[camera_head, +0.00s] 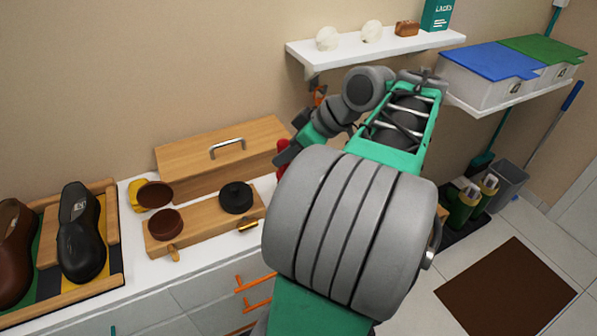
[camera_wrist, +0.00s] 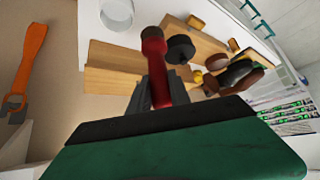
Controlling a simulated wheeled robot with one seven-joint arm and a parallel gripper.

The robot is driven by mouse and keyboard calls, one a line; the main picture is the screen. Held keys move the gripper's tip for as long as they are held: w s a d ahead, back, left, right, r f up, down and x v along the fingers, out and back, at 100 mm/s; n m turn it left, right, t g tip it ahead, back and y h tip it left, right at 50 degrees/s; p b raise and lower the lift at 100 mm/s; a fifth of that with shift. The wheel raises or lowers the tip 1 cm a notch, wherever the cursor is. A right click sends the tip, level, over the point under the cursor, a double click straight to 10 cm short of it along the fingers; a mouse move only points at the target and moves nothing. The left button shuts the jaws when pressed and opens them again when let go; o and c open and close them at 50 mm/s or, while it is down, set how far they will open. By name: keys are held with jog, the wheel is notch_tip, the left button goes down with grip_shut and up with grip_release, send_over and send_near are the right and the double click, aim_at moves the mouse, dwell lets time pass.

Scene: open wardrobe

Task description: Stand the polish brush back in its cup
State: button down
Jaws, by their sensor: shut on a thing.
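My gripper (camera_wrist: 160,90) is shut on a dark red, rod-like thing, which looks like the polish brush (camera_wrist: 154,58). The brush stands out lengthwise between the fingers, and its far end is dark. In the head view a small red part of it (camera_head: 283,147) shows beside my dark gripper, in front of the wooden box. A white, round, open-looking thing (camera_wrist: 117,14) at the top of the wrist view may be the cup. It is apart from the brush. In the head view my arm hides that part of the counter.
A wooden box (camera_head: 200,145) with a metal handle stands against the wall. Before it, a wooden tray (camera_head: 203,224) holds dark polish tins. Shoes (camera_head: 82,235) stand in a rack at left. A white wall shelf (camera_head: 375,46) is above. An orange tool (camera_wrist: 28,60) shows in the wrist view.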

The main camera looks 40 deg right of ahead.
jog(key=w+d+f, duration=0.2)
jog(key=d+f, duration=0.4)
jog(key=f, duration=0.3)
jog(key=shift+w+f, duration=0.2)
jog(key=shift+f, duration=0.1)
jog(key=shift+f, duration=0.1)
jog(key=c, duration=1.2)
grip_release()
jog(key=shift+b, duration=0.3)
